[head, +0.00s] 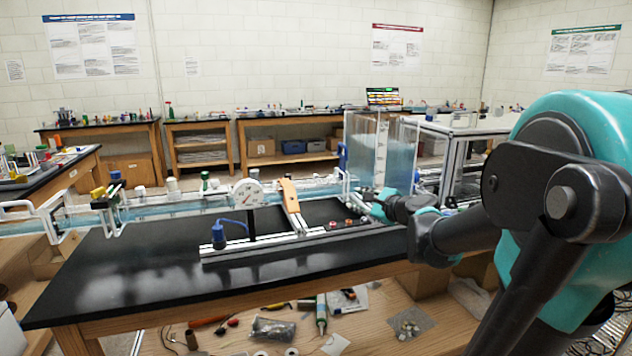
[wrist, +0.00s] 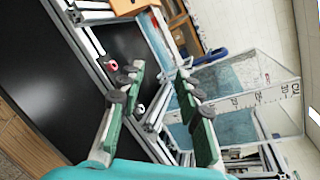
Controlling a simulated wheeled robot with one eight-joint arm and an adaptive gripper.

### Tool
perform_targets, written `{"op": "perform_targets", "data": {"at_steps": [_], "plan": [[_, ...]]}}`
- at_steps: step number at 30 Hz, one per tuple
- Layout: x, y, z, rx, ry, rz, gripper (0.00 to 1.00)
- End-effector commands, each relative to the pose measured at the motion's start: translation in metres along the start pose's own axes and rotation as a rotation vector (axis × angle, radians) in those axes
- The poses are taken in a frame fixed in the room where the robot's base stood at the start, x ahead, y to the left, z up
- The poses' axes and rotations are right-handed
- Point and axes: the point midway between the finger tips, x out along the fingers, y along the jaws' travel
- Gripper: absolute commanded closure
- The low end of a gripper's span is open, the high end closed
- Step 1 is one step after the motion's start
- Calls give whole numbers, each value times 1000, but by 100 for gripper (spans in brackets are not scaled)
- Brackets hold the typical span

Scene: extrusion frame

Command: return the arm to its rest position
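My arm reaches in from the right side of the head view, with my gripper (head: 378,206) over the right end of the black bench, beside the extrusion frame (head: 285,240). In the wrist view my gripper (wrist: 157,88) has its two green-padded fingers spread apart. I see nothing held between them. The frame's metal rails (wrist: 92,52) run past the left finger in that view. A small red and white part (wrist: 112,64) sits near the left fingertip, and it cannot be told whether they touch.
The black bench top (head: 130,272) is mostly bare in front. A clear water tank (head: 365,150) stands behind my gripper. Loose tools lie on the shelf below.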

Motion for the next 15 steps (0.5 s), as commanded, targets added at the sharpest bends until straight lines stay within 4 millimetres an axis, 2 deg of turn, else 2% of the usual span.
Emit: {"op": "perform_targets", "data": {"at_steps": [5,8,9,12,15], "plan": [[-17,76,-15,-394,39,195,66],[-39,132,-37,-704,55,366,66],[-51,154,-48,-834,56,444,66],[-84,202,-80,-1135,48,643,66],[-120,235,-112,-1389,25,836,66]]}}
